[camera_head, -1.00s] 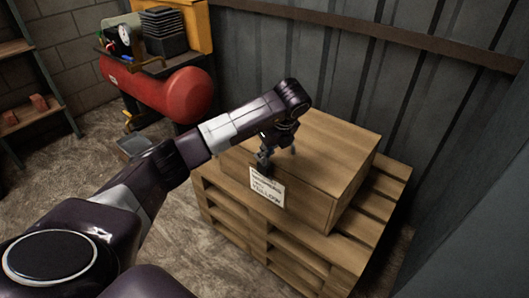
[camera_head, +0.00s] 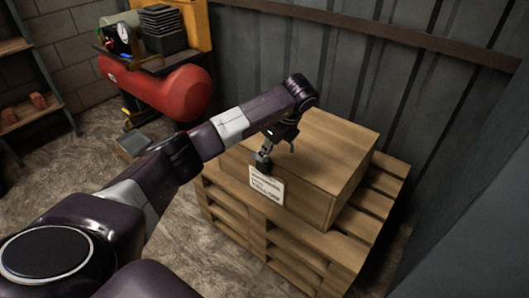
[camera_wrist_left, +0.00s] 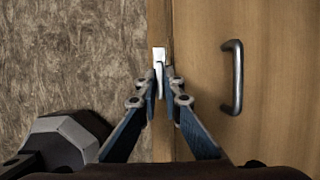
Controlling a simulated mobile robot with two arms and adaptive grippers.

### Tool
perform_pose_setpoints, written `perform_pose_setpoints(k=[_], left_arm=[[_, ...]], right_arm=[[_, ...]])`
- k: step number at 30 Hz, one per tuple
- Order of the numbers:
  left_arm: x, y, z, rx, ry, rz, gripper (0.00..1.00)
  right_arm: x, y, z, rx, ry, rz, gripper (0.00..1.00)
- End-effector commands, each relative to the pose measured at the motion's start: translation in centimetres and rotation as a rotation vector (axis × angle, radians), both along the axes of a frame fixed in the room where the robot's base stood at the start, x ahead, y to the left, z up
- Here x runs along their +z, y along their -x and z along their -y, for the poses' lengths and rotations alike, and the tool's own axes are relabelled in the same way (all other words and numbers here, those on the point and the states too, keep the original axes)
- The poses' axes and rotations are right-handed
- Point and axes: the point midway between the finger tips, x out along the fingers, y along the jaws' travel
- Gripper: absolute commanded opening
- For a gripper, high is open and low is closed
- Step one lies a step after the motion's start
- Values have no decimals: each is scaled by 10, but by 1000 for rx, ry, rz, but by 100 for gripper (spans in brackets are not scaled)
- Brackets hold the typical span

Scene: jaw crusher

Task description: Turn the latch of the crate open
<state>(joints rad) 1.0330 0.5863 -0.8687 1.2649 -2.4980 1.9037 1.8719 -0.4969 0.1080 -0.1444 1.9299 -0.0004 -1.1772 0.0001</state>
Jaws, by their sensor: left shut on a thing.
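The wooden crate (camera_head: 315,160) sits on a pallet, with a paper label (camera_head: 267,185) on its front face. In the left wrist view its lid (camera_wrist_left: 280,70) carries a metal handle (camera_wrist_left: 237,78). A small pale metal latch (camera_wrist_left: 159,56) is at the crate's edge, left of the handle. My left gripper (camera_wrist_left: 163,82) is shut on the latch, with the fingertips around its lower part. In the head view the left gripper (camera_head: 264,160) is at the crate's front top edge, above the label. The latch is hidden there by the gripper. My right gripper is not in view.
The wooden pallet (camera_head: 345,246) sticks out around the crate. A red tank (camera_head: 170,95) stands at the back left, with a shelf (camera_head: 20,95) further left. A grey metal wall (camera_head: 330,65) rises behind. Rough floor (camera_head: 165,255) is free in front of the pallet.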

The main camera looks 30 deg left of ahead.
Motion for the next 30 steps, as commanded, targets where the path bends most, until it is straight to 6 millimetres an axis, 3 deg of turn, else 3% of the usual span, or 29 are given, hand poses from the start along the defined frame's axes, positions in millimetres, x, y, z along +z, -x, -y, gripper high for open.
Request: perform_pose_setpoints(k=[2, 3, 7, 17, 20, 30], left_arm=[[0, 0, 0, 1, 0, 2, 0], [0, 0, 0, 1, 1, 2, 11], [0, 0, 0, 1, 0, 1, 25], [3, -1, 1, -1, 1, 2, 25], [13, -1, 6, -2, 1, 5, 25], [75, 0, 29, -3, -3, 8, 25]], right_arm=[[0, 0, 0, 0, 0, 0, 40], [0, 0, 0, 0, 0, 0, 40], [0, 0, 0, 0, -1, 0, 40], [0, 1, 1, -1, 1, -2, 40], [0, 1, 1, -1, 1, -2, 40], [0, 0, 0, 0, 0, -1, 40]])
